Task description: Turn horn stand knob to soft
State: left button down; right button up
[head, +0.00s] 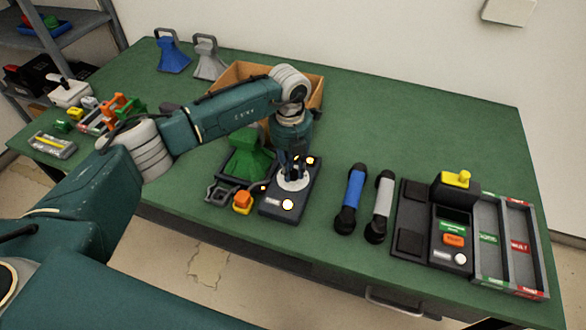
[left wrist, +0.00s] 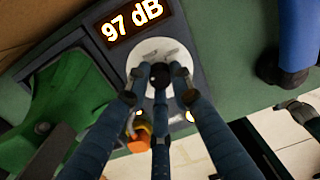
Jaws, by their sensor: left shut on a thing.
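The horn stand (head: 273,209) is a dark box near the table's front edge, with a round white dial (head: 294,183) on top. In the left wrist view the dark knob (left wrist: 160,73) rises from the white dial plate (left wrist: 143,52). A lit display (left wrist: 131,21) there reads 97 dB. My left gripper (head: 293,170) points down over the dial. In the left wrist view its fingers (left wrist: 160,85) are closed around the knob. The fingers hide part of the knob and dial, and I cannot read the dial marks. My right gripper is not in view.
A green horn (head: 250,157) lies left of the stand, by an orange-topped piece (head: 242,201). A blue handset (head: 351,199) and a grey handset (head: 380,206) lie right. A cardboard box (head: 231,76) stands behind my arm. The table's back right is clear.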

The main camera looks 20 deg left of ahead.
aim_at(291, 173)
pick_arm(q)
jog(key=shift+s+f, duration=0.2)
jog(key=shift+s, duration=0.1)
jog(key=c, duration=1.5)
grip_release()
jog(key=shift+r, duration=0.15)
jog(key=shift+w+r, duration=0.1)
jog(key=shift+r, duration=0.05)
jog(key=r, duration=1.1)
jog(key=shift+a+r, duration=0.2)
jog(key=shift+r, duration=0.2)
